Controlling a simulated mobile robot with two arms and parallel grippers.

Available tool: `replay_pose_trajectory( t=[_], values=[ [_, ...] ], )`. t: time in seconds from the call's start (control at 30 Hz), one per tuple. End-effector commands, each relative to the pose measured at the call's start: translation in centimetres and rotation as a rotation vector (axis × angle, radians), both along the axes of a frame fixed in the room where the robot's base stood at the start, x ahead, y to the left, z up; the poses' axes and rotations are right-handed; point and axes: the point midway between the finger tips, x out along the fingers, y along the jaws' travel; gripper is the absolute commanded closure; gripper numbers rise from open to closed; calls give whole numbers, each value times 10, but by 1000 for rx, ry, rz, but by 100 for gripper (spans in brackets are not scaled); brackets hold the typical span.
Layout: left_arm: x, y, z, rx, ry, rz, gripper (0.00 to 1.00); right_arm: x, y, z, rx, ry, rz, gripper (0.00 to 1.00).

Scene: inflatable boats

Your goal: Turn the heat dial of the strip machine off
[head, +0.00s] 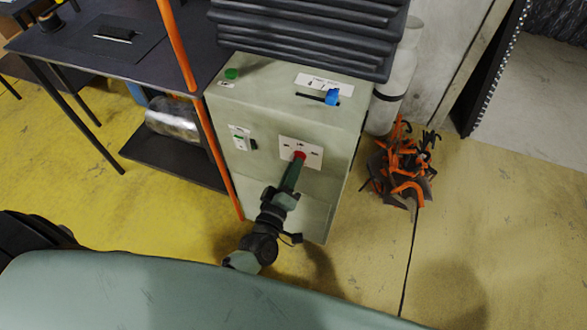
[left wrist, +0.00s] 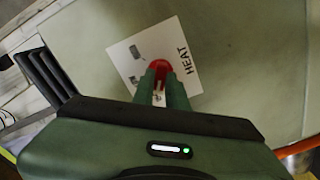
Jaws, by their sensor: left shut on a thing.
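The strip machine (head: 285,100) is a pale grey-green box with dark ribbed slats on top. The red heat dial (head: 300,155) sits on a white label plate (head: 315,152) on its front. In the left wrist view the plate reads HEAT, and the red dial (left wrist: 159,67) shows between my fingers. My left gripper (head: 296,164) is shut on the dial. In the left wrist view its two green fingers (left wrist: 161,82) stand on either side of the dial. The dial's lower part and some plate marks are hidden by the fingers. My right gripper does not show.
A blue slider (head: 332,97) and a green button (head: 232,73) are on the machine's top, and a small switch (head: 240,141) is on its front. An orange pole (head: 211,141) stands close at left. A dark table (head: 105,70) is further left. Orange-black clutter (head: 402,165) lies right.

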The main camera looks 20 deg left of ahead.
Motion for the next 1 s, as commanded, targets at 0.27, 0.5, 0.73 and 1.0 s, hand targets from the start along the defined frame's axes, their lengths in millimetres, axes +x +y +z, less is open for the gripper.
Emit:
replay_pose_trajectory(
  t=[0.27, 0.5, 0.73, 1.0],
  values=[
    [0, 1, 0, -66, 2, 1, 100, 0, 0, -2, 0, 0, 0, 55],
    [0, 1, 0, -73, 3, 1, 100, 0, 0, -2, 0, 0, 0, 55],
    [0, 1, 0, -72, 2, 2, 65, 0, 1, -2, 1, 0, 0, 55],
    [0, 0, 0, -70, 2, 1, 65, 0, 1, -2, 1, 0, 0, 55]
  ],
)
